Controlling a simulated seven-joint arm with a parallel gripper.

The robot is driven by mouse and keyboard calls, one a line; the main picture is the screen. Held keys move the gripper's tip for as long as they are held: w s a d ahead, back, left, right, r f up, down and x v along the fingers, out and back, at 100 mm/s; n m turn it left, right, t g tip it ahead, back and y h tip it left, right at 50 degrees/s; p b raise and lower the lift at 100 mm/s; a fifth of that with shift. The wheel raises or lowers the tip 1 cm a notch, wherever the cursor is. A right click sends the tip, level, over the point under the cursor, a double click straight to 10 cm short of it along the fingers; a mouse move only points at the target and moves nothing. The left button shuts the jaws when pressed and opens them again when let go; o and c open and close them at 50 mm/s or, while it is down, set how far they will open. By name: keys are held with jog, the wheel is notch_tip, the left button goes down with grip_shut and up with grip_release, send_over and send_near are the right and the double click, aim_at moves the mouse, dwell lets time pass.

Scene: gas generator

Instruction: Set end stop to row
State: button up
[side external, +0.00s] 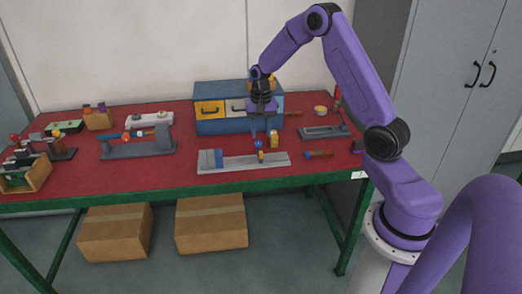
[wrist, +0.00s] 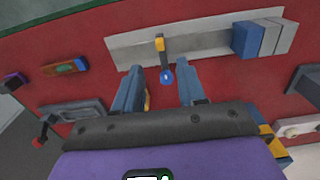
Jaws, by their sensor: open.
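A long pale grey plate (side external: 270,161) lies near the front of the red bench; it also shows in the wrist view (wrist: 205,37). A row of blue and grey blocks (side external: 210,159) stands at its left end, which is the right end in the wrist view (wrist: 248,40). A small yellow piece with a blue knob (side external: 260,151), apparently the end stop, sits near the plate's middle, apart from the blocks; it also shows in the wrist view (wrist: 161,52). My gripper (side external: 263,132) is open above the bench, just behind this piece. In the wrist view the blue knob lies between and beyond my fingertips (wrist: 161,80).
A blue drawer cabinet (side external: 239,125) stands behind my gripper. A yellow object (side external: 274,140) is close beside it on the bench. A grey tray-like fixture (side external: 324,132) and a small orange-and-blue bar (side external: 318,154) lie to the right. A grey fixture (side external: 138,148) stands left.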

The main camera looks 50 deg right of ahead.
aim_at(261, 152)
notch_tip(261, 152, down, 9)
jog(key=shift+r, duration=0.2)
dwell(0.3)
grip_shut()
